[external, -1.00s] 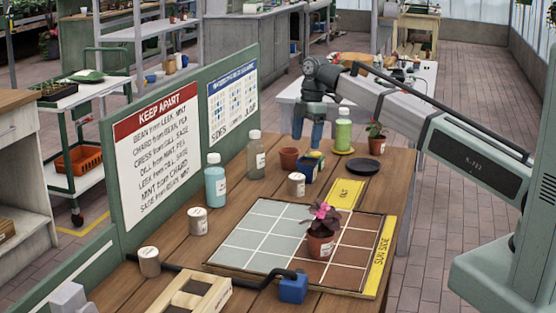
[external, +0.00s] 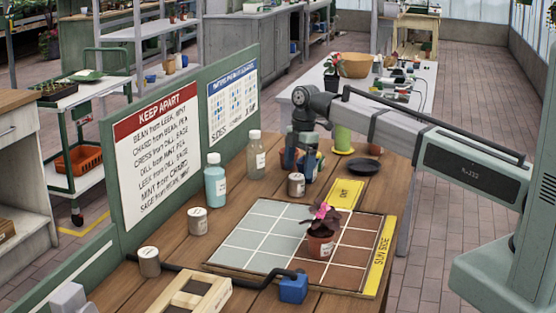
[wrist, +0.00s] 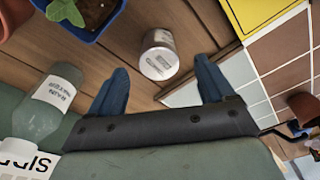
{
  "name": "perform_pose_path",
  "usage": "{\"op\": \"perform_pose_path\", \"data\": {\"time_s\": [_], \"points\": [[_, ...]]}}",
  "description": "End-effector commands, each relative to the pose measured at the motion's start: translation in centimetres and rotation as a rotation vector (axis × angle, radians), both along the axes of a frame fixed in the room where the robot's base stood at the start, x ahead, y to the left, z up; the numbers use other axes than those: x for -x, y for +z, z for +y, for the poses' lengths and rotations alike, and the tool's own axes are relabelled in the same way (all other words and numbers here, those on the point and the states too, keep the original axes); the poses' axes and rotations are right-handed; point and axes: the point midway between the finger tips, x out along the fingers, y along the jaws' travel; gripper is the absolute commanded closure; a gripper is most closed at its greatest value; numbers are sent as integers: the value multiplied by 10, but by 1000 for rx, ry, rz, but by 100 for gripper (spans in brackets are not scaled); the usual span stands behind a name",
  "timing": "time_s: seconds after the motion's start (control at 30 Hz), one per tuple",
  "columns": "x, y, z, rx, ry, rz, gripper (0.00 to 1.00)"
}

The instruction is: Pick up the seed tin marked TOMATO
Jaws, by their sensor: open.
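Three small grey seed tins with pale labels stand on the wooden table: one near the gripper (external: 297,186), one farther left (external: 198,222) and one at the front left (external: 149,263). Their markings are too small to read. In the wrist view the near tin (wrist: 158,66) shows between the blue fingertips and a little beyond them; its label is not legible. My gripper (external: 298,176) is open and empty, low over the table just behind this tin; its fingers (wrist: 161,78) sit on either side in the wrist view.
A gridded planting board (external: 230,258) with a potted pink-flowered plant (external: 321,246) lies in front. Clear (external: 255,160) and teal (external: 215,185) bottles stand to the left by the green sign panel. A blue pot (wrist: 88,22) and dark saucer (external: 363,166) are close by.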

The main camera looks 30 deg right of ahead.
Motion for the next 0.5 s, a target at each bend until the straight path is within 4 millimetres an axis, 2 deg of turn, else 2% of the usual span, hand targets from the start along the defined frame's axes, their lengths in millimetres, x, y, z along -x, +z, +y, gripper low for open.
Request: {"op": "perform_pose_path", "data": {"time_s": [0.17, 0.5], "points": [[0, -9, 1, 0, 0, 1, 18], [0, -48, 6, 0, 0, 1, 18]]}}
